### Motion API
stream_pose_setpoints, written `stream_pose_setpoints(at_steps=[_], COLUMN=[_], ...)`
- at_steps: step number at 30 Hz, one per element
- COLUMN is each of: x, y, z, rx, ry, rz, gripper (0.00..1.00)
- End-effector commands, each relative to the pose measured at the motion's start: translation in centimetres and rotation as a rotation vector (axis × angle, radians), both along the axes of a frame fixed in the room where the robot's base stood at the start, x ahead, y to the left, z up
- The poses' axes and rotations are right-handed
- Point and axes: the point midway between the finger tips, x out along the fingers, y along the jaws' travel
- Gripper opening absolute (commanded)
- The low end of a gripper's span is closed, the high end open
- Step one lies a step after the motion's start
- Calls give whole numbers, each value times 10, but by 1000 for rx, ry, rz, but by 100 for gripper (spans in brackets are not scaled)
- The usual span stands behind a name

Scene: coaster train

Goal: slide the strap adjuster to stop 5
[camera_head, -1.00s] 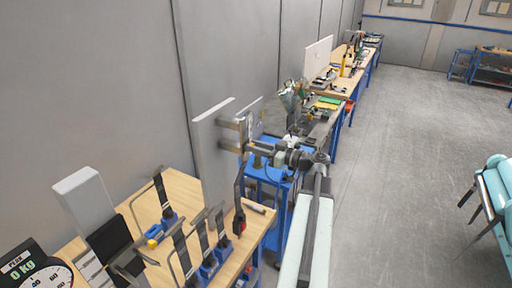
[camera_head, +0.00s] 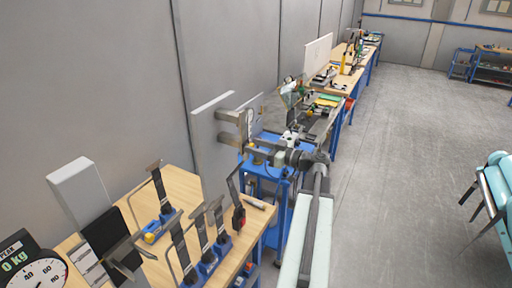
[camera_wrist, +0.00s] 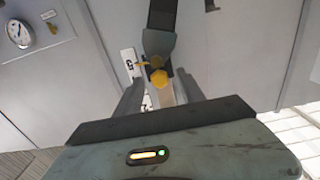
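In the wrist view the strap adjuster (camera_wrist: 157,42), a dark tapered piece with a yellow hexagonal knob below it, hangs on a dark strap (camera_wrist: 162,12) in front of a pale strip. A white plate marked with what looks like a 5 (camera_wrist: 128,62) is just left of it. My gripper (camera_wrist: 160,80) has its fingers apart, one each side of the knob. I cannot tell whether they touch it. The adjuster is not clear there.
A wooden bench (camera_head: 178,190) at lower left holds several upright dark straps on blue bases, a pale block (camera_head: 78,187) and a dial scale reading 0 kg (camera_head: 35,268). A blue cart (camera_head: 268,170) stands under my arm.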

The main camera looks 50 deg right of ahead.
Motion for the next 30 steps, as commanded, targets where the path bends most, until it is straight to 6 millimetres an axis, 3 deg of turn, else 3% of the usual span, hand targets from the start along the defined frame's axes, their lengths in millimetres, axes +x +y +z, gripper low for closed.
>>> stream_pose_setpoints(at_steps=[8,21,30], x=[-1,-70,-75], y=[0,-18,-18], z=[0,0,0], rx=[0,0,0], ry=[0,0,0], rz=[1,-2,1], gripper=[46,46,46])
